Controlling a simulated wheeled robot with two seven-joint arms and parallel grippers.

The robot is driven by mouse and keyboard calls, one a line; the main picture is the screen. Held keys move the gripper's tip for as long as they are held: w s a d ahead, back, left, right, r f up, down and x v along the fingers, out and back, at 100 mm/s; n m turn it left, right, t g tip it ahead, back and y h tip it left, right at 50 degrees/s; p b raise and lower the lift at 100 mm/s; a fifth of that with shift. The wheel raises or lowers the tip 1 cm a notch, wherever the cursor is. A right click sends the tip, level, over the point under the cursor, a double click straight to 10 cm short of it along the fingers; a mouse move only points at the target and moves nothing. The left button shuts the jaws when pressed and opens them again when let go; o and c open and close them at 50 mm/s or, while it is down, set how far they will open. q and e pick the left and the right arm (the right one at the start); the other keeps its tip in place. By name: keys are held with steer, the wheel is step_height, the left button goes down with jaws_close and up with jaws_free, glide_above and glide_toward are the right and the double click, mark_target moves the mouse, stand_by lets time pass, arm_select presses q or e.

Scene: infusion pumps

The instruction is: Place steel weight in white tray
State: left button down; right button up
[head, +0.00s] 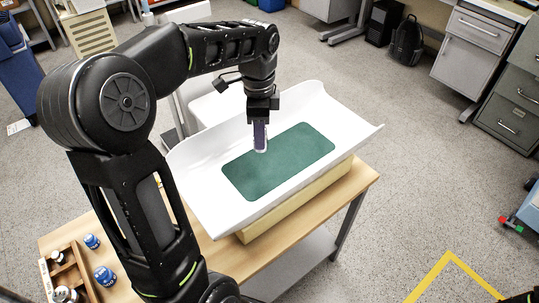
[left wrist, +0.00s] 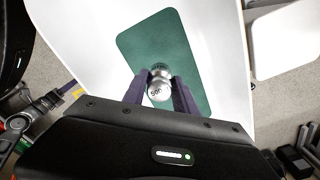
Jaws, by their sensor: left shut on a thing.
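The white tray (head: 215,150) with a green mat (head: 285,165) in it stands on the wooden table; it also shows in the left wrist view (left wrist: 75,50). My left gripper (head: 261,145) points down over the far left part of the mat. In the left wrist view its two dark fingers are shut on a steel weight (left wrist: 159,88), with the green mat behind it. I cannot tell whether the weight touches the mat. In the head view the weight is mostly hidden by the fingers. My right gripper is not clearly in view.
A yellowish block (head: 300,205) is under the tray. Most of the mat is clear.

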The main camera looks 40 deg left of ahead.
arm_select(q)
steer(key=shift+f, duration=2.3)
steer(key=shift+f, duration=1.85)
steer(key=shift+f, duration=0.2)
steer(key=c, duration=1)
jaws_free()
steer(key=shift+o, duration=0.2)
steer(key=shift+r, duration=0.1)
step_height(320, 180, up, 12)
steer(key=shift+r, duration=0.1)
